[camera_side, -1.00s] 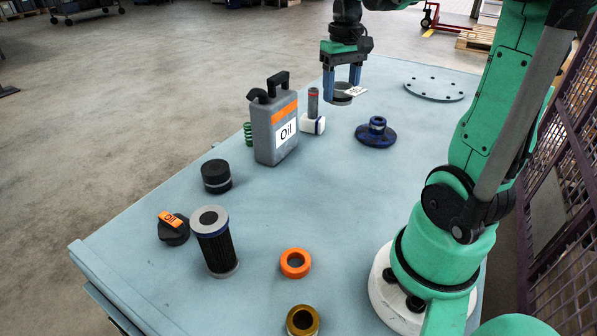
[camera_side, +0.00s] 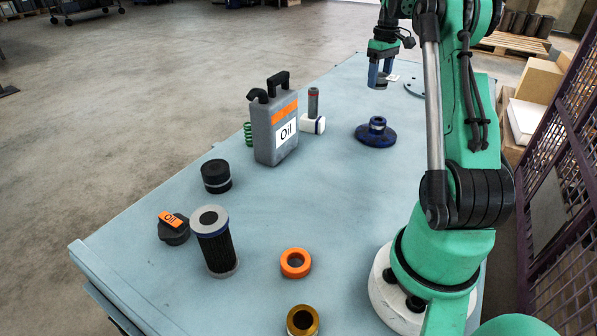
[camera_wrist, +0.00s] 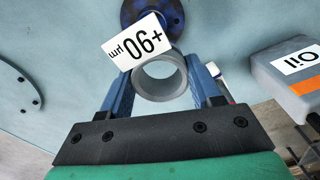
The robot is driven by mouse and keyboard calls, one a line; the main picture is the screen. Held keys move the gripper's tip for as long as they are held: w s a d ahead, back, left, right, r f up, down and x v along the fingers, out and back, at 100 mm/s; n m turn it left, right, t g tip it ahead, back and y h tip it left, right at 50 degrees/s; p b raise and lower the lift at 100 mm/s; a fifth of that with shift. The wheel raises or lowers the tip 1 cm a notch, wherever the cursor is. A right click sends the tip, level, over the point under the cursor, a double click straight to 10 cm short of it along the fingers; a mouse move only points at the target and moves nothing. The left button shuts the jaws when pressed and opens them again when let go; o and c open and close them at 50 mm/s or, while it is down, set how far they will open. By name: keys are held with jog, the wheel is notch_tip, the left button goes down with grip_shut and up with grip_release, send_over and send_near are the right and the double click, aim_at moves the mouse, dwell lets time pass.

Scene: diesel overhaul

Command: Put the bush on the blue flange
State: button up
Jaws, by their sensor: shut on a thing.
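The bush (camera_wrist: 160,96) is a short grey ring with a white tag marked "+90 µm". My gripper (camera_side: 380,80) is shut on it, with one blue finger on each side in the wrist view (camera_wrist: 160,76). The blue flange (camera_side: 375,136) is a dark blue disc with a raised hub, lying flat on the table. In the side view my gripper is above the table, higher in the picture than the flange. In the wrist view the flange (camera_wrist: 172,14) shows beyond the bush, partly hidden by the tag.
A grey oil can (camera_side: 272,133) stands left of the flange, with a white block and upright pin (camera_side: 313,118) between them. A flat grey plate (camera_side: 413,87) lies at the back. An orange ring (camera_side: 295,264) and filter (camera_side: 215,245) are nearer. Table around the flange is clear.

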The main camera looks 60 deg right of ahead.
aim_at(374, 118)
jog(key=f, duration=0.8)
jog(key=shift+s+d+f, duration=0.15)
jog(key=shift+d+f, duration=0.1)
jog(key=shift+d, duration=0.1)
jog(key=shift+f, duration=0.1)
jog(key=o, duration=1.3)
